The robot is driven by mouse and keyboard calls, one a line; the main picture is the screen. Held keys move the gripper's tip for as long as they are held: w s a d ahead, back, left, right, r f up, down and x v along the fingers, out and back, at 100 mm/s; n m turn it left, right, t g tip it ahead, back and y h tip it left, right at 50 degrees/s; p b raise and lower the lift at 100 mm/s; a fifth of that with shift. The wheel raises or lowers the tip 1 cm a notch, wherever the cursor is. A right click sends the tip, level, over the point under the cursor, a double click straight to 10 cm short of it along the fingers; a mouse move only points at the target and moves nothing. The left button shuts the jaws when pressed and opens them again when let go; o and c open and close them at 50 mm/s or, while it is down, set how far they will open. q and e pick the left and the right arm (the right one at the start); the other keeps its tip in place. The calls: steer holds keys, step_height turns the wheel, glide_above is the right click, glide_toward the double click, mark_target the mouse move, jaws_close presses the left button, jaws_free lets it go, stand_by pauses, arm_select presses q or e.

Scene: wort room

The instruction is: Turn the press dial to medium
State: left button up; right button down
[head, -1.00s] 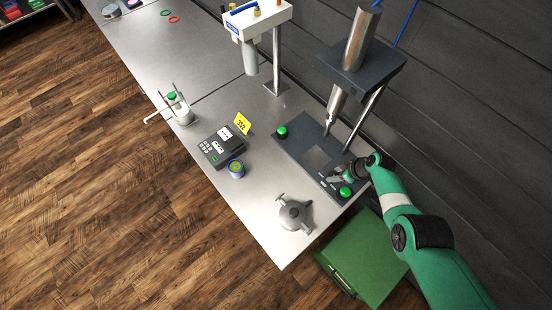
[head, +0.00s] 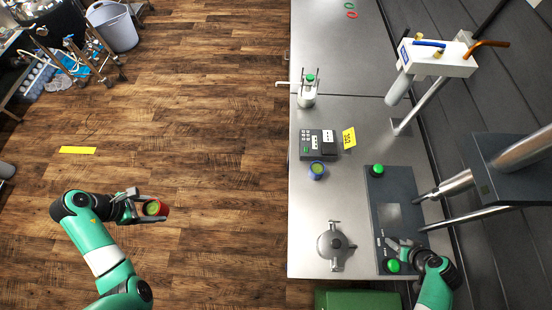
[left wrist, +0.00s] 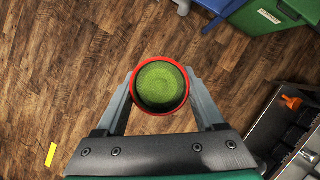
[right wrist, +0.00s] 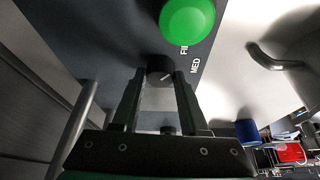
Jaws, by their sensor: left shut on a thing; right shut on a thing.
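The press dial (right wrist: 160,68) is a small dark knob with a white mark on the press's dark base (head: 381,189). In the right wrist view, my right gripper (right wrist: 160,80) is shut on it, with one finger on each side. The white mark slants toward the side of the "MED" label (right wrist: 196,67); its exact setting I cannot tell. Another label, partly hidden, starts with "FI". In the head view my right gripper (head: 396,246) hides the dial. My left gripper (head: 145,207) is shut on a red-rimmed cup with green contents (left wrist: 160,87), over the floor.
A green button (right wrist: 187,20) is close beside the dial; another green button (head: 377,170) is at the base's far end. A grey metal vessel (head: 332,246), a blue-rimmed cup (head: 317,170) and a keypad device (head: 310,144) stand on the steel table (head: 345,200). Press posts rise on the right.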

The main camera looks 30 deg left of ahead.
arm_select(q)
steer(key=shift+r, duration=0.45)
arm_select(e)
steer(key=shift+a+m+h, duration=0.1)
steer(key=shift+m+h, duration=0.3)
steer(key=shift+m, duration=0.5)
arm_select(q)
steer(key=shift+r+p, duration=0.1)
steer(key=shift+p, duration=0.3)
arm_select(e)
steer(key=m+h, duration=0.1)
steer(key=m, duration=0.1)
steer(key=shift+a+m, duration=0.1)
steer(key=shift+m, duration=0.2)
arm_select(q)
steer(key=shift+f+b, duration=0.5)
steer(key=shift+b, duration=0.05)
arm_select(e)
steer(key=m+h, duration=0.1)
steer(key=m, duration=0.3)
steer(key=shift+m+h, duration=0.4)
steer(key=shift+c, duration=2.2)
jaws_free()
arm_select(q)
steer(key=shift+r, duration=0.1)
arm_select(e)
steer(key=shift+r, duration=0.1)
